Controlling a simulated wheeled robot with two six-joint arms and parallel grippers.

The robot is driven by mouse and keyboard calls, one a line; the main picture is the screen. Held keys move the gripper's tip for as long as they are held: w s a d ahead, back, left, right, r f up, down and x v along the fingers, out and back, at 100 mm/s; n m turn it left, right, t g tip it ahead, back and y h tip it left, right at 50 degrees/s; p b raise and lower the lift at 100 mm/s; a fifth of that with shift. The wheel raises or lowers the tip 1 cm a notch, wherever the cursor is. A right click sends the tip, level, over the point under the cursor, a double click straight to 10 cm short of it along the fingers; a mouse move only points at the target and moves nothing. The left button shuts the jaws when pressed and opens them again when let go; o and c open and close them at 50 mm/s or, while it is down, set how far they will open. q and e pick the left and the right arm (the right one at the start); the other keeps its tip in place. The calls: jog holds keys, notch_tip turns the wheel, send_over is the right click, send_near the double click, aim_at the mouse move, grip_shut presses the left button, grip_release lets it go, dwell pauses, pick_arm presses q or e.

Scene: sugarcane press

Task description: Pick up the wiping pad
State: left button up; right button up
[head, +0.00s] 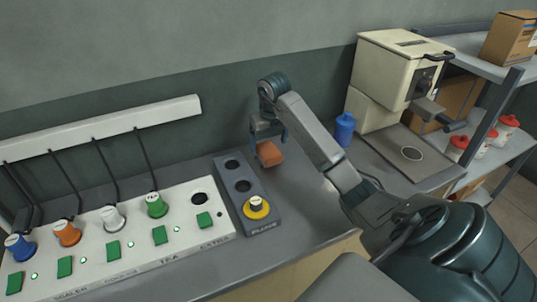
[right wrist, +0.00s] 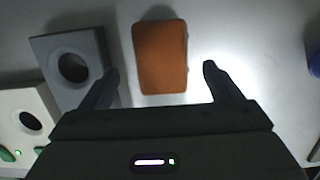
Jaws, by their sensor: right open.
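The wiping pad is an orange-brown block (head: 269,153) on the grey counter, just right of the dark grey holder block. In the right wrist view the pad (right wrist: 161,57) lies ahead of and between my fingertips. My right gripper (head: 268,132) is above the pad in the head view, pointing down. In the right wrist view my right gripper (right wrist: 160,72) is open, with its two fingers apart on either side of the pad's near end and clear gaps at both sides. My left gripper is not in view.
The dark grey holder (head: 233,187) with round holes and a yellow-based knob (head: 257,207) stands left of the pad. A white panel (head: 190,250) with coloured knobs is further left. A blue bottle (head: 344,130) and a cream press (head: 393,75) stand to the right.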

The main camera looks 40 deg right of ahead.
aim_at(268, 149)
jog(key=shift+f+b, duration=0.3)
jog(key=shift+f, duration=0.15)
jog(key=shift+w+d+f+p, duration=0.1)
jog(key=shift+f+p, duration=0.25)
jog(key=shift+w+d+f, duration=0.1)
jog(key=shift+w+f, duration=0.05)
jog(key=shift+f, duration=0.55)
jog(key=shift+w+f, duration=0.1)
jog(key=shift+f, duration=0.55)
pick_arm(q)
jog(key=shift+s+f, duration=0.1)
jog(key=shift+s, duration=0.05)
pick_arm(e)
jog(key=c, duration=1.2)
jog(key=shift+o, duration=0.2)
